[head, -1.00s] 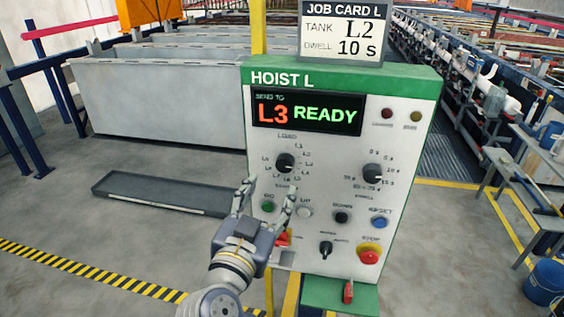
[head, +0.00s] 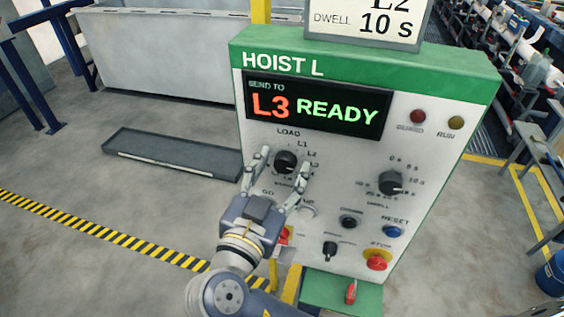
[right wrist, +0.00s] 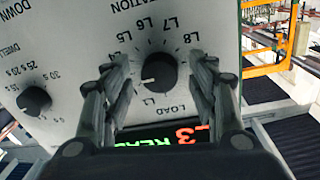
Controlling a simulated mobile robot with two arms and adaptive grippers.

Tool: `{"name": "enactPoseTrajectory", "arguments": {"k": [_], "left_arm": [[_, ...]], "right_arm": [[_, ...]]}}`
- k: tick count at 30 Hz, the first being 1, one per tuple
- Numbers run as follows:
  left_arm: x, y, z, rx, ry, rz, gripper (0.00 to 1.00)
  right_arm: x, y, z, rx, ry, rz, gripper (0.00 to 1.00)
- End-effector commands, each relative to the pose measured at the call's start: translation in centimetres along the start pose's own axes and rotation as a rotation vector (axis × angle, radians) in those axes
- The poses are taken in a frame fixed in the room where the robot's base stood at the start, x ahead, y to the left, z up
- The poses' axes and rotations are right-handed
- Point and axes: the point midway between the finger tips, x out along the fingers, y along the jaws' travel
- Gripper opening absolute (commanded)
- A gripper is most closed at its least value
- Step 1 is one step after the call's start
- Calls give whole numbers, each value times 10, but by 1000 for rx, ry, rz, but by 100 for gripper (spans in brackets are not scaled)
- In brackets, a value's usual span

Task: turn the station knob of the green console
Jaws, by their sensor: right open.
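The green console (head: 351,69), labelled HOIST L, has a white face and a display (head: 316,106) reading "SEND TO L3 READY". The station knob (head: 285,161) is a black dial with a ring of marks from LOAD and L1 upward. It also shows in the right wrist view (right wrist: 158,72), where the picture is upside down. My right gripper (head: 284,160) is open, its fingers on either side of the knob; in the wrist view a gap shows between each finger and the knob (right wrist: 163,68). I cannot tell how near the tips are to the panel. My left gripper is not in view.
A dwell knob (head: 391,183), a blue reset button (head: 393,231) and a red stop button (head: 377,262) sit lower right on the panel. A job card (head: 365,22) stands on top, partly cut off. A grey tray (head: 172,153) lies on the floor at left.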

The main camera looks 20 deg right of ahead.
Motion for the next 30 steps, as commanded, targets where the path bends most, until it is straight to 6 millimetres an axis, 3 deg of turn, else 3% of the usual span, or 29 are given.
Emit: {"name": "enactPoseTrajectory", "arguments": {"k": [6,12,22,30], "left_arm": [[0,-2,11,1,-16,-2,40],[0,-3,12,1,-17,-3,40],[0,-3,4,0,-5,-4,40],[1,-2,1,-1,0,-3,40]], "right_arm": [[0,0,0,0,0,0,51],[0,0,0,0,0,1,8],[0,0,0,-23,2,2,8],[1,1,0,-159,10,2,8]]}}
